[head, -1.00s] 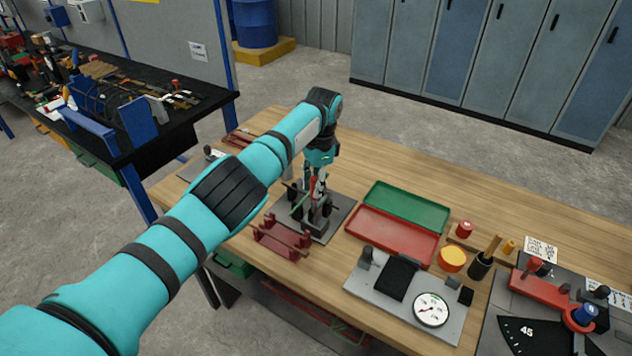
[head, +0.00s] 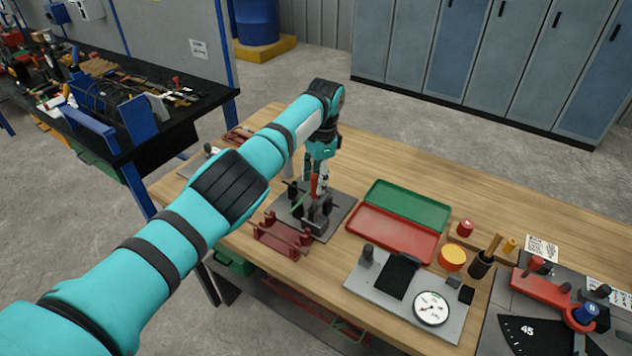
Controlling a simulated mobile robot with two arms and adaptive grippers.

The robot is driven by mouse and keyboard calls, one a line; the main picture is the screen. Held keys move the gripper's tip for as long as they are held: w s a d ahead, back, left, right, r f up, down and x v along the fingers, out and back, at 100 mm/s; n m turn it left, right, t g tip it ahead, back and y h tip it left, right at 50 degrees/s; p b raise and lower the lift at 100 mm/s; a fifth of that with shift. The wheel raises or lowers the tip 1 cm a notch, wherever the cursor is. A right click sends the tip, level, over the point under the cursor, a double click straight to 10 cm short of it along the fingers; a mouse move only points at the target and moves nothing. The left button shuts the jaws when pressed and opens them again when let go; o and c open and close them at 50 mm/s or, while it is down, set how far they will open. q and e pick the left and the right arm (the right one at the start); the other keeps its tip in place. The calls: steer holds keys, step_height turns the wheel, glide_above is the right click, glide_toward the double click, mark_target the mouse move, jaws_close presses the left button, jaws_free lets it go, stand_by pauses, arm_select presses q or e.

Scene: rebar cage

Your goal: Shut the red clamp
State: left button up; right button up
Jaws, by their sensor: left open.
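The red clamp's upright red handle (head: 313,186) shows on a dark fixture with black posts, mounted on a grey base plate (head: 338,212) on the wooden bench. My left gripper (head: 317,178) points down right at the handle, with its fingers open. The handle shows in front of the fingers; I cannot tell whether they touch it. The lower clamp parts are small and partly hidden among the posts. A thin green bar crosses the fixture at the left. My right gripper is not in view.
A dark red rack (head: 282,240) stands just in front of the fixture. An open red tray (head: 392,236) with a green lid (head: 408,206) lies to its right. A plate with a dial gauge (head: 431,308) is nearer. The bench behind the tray is clear.

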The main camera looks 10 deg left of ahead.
arm_select(q)
step_height(320, 180, up, 10)
steer(key=shift+w+d+r, duration=0.25)
steer(key=shift+w+d, duration=0.1)
